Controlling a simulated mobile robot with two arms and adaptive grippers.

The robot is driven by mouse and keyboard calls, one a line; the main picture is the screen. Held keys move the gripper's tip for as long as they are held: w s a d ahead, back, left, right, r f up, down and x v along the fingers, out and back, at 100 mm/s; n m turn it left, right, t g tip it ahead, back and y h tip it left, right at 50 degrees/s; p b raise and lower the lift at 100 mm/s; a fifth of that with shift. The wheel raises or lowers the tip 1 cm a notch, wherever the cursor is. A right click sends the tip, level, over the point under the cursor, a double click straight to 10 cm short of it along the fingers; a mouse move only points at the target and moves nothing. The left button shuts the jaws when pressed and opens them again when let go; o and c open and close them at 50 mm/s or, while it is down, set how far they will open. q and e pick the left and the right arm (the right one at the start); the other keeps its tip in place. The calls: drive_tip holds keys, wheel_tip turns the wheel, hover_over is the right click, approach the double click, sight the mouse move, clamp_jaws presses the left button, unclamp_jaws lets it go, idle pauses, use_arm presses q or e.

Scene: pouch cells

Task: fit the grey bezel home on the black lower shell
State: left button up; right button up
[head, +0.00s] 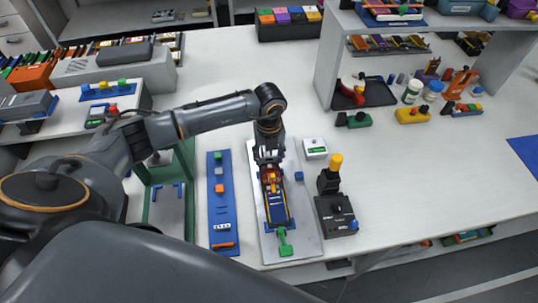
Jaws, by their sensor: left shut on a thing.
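The black lower shell (276,212) lies in a blue-edged holder on a light grey plate (300,244) near the table's front edge. My left gripper (269,164) points down over the far end of the shell. It is shut on a part that seems to be the grey bezel, mostly hidden by the fingers. Red and yellow pieces show just below the fingers. I cannot tell whether the held part touches the shell or how it is seated. My right gripper is not in view.
A green-handled clamp (284,241) stands at the plate's near end. A blue strip (222,205) with small parts lies left. A black device (336,214) with a yellow knob and a small white box (315,149) stand right.

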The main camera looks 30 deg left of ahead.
sight(269, 157)
use_arm(q)
drive_tip(key=shift+f+b, duration=0.75)
drive_tip(key=shift+f, duration=0.15)
drive_tip(key=o, duration=0.8)
drive_tip(key=shift+o, duration=0.2)
wheel_tip(269, 157, up, 12)
idle(0.3)
